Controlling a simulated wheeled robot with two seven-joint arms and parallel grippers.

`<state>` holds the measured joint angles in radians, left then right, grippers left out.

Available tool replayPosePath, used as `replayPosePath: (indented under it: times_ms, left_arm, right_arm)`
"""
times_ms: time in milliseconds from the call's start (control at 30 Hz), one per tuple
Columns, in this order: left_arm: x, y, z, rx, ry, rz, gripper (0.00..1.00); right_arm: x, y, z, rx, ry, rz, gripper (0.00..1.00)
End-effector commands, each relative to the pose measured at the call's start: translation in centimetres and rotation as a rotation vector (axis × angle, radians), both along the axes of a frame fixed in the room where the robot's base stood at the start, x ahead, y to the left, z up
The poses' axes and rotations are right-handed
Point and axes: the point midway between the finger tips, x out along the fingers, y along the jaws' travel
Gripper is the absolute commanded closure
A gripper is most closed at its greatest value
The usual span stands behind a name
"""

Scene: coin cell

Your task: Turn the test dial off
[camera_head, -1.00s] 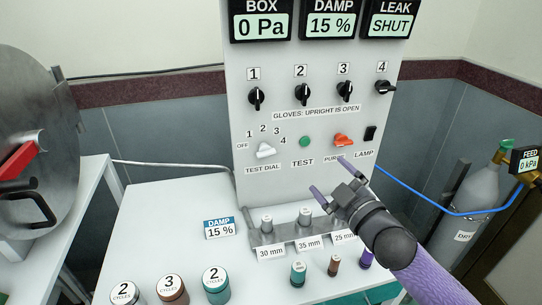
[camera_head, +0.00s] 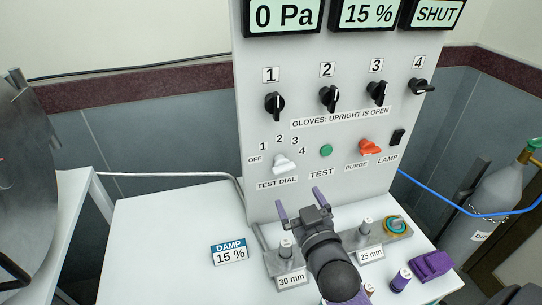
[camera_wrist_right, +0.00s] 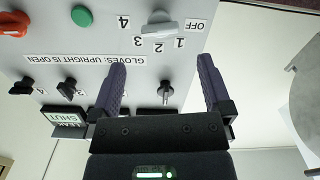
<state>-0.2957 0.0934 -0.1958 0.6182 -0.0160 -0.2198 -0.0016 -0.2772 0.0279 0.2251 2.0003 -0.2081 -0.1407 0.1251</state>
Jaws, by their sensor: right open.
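The white test dial (camera_head: 283,163) sits low on the upright panel, with OFF and the numbers 1 to 4 arched around it. It also shows, upside down, at the top of the right wrist view (camera_wrist_right: 158,27). I cannot tell which mark it points to. My right gripper (camera_head: 300,198) is open and empty, below and slightly right of the dial in the head view, apart from it. In the wrist view its two purple fingers (camera_wrist_right: 161,66) stand wide on either side of the dial's line. My left gripper is not in view.
A green TEST button (camera_head: 326,150), an orange PURGE knob (camera_head: 370,147) and a black LAMP switch (camera_head: 397,137) are right of the dial. Several black knobs sit above. A DAMP card (camera_head: 229,254) and a metal holder (camera_head: 390,238) are on the white table (camera_head: 165,235).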

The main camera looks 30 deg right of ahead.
Motion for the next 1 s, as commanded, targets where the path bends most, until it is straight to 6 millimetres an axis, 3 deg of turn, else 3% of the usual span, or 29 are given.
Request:
replayPosePath:
  times_ms: [133,300,500,867,1000]
  left_arm:
    - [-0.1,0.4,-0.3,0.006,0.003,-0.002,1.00]
    - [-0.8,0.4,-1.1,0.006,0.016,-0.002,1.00]
    - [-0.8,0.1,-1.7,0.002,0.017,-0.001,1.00]
    - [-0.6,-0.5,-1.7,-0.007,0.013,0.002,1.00]
    - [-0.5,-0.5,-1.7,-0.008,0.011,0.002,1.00]
  right_arm:
    - [1.8,-0.4,-0.1,0.001,-0.002,0.000,0.00]
    - [5.9,-1.4,-0.2,-0.001,-0.002,0.001,0.00]
    - [8.8,-2.1,-0.2,0.000,0.000,0.001,0.00]
    - [9.6,-2.3,0.0,0.000,0.000,0.001,0.00]
    - [9.6,-2.3,0.0,0.000,0.000,0.001,0.28]
